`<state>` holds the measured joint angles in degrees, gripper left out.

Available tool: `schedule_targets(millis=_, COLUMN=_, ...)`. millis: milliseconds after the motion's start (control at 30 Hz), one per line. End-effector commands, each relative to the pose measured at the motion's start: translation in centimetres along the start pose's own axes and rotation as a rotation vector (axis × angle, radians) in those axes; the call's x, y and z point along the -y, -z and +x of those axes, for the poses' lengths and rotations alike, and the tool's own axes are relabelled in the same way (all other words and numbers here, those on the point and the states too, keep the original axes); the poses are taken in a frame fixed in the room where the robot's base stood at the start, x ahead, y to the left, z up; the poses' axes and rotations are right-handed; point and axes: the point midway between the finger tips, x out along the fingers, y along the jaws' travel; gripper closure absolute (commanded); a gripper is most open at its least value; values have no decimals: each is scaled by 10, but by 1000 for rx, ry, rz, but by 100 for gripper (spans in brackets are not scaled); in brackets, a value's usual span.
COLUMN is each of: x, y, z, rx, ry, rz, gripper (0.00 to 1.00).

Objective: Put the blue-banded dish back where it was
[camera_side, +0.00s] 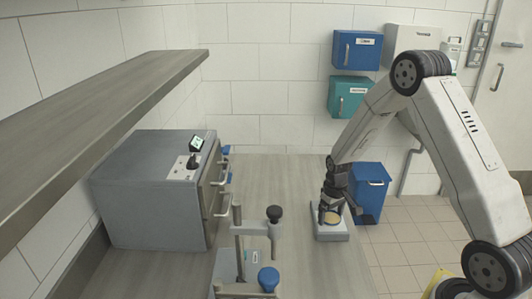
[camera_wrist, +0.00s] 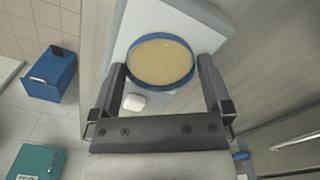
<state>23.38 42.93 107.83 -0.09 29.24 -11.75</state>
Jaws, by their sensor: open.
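The blue-banded dish (camera_wrist: 160,60) holds a tan, level filling. It sits flat on a white plate-like device (camera_wrist: 190,15), and in the side view the dish (camera_side: 331,219) is on the same white device (camera_side: 330,235) near the bench's right edge. My gripper (camera_wrist: 162,68) is open, with one finger on each side of the dish. Whether the fingers touch its rim cannot be told. In the side view my gripper (camera_side: 331,203) points down over the dish and hides part of it.
A grey oven-like cabinet (camera_side: 150,190) stands at the left under a shelf (camera_side: 110,105). A blue bin (camera_side: 370,190) stands beyond the bench. The bench behind is clear.

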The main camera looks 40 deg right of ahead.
Motion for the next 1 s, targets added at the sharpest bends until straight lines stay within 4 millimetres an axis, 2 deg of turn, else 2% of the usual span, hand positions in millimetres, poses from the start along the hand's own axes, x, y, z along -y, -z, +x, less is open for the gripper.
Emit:
schedule_targets(millis=67, x=0, y=0, z=0, rx=0, ry=0, rz=0, gripper=0)
schedule_targets(millis=100, x=0, y=0, z=0, rx=0, ry=0, rz=0, gripper=3)
schedule_targets(millis=167, x=0, y=0, z=0, rx=0, ry=0, rz=0, gripper=22)
schedule_targets(millis=300, x=0, y=0, z=0, rx=0, ry=0, rz=0, gripper=67)
schedule_targets(millis=333, x=0, y=0, z=0, rx=0, ry=0, rz=0, gripper=68)
schedule_targets(millis=367, x=0, y=0, z=0, rx=0, ry=0, rz=0, gripper=77)
schedule_targets(millis=733, x=0, y=0, z=-5, rx=-2, ry=0, rz=0, gripper=78)
schedule_targets(millis=1000, x=0, y=1, z=-26, rx=-3, ry=0, rz=0, gripper=78)
